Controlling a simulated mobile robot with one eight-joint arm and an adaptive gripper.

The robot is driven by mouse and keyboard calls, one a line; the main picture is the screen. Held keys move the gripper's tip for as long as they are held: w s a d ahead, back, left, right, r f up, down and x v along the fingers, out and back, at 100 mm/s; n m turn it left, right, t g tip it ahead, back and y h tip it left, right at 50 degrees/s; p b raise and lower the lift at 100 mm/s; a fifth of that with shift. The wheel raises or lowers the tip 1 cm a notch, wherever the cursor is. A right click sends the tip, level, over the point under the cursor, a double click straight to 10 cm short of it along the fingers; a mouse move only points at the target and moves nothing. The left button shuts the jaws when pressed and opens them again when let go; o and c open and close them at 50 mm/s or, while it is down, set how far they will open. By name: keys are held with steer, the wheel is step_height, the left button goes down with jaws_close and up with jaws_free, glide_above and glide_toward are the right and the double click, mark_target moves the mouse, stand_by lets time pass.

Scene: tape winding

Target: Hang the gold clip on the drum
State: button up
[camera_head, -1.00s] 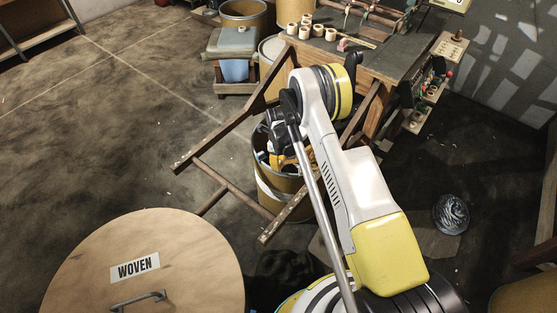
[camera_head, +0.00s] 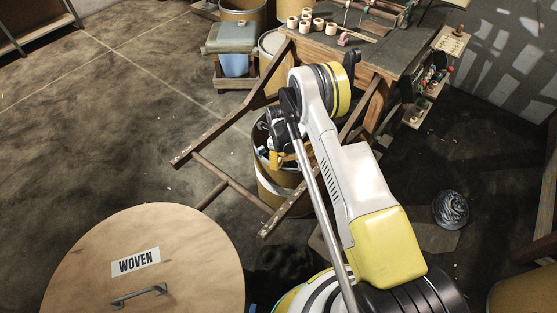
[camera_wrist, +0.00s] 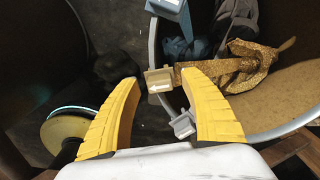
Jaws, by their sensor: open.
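The drum (camera_head: 273,192) stands under the tipped wooden frame in the head view. In the wrist view its grey metal rim (camera_wrist: 153,47) curves down the middle. A pale gold-beige clip (camera_wrist: 158,80) sits at that rim, between the tips of my gripper (camera_wrist: 160,77). My gripper's yellow fingers are spread, with gaps visible beside the clip. A silver-grey clip (camera_wrist: 183,125) is on the rim nearer my palm, and a blue-grey clip (camera_wrist: 168,7) is on it farther away. In the head view my arm and wrist hide most of the drum's opening, and the clips cannot be made out.
Gold cloth (camera_wrist: 245,65) and grey-blue cloth (camera_wrist: 190,48) lie inside the drum. Wooden legs (camera_head: 228,180) slant around it. A workbench (camera_head: 345,47) stands behind, and a round lid marked WOVEN (camera_head: 190,240) is at front left. Open floor lies left.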

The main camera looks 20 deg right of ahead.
step_height(320, 180, up, 12)
stand_by(0.4)
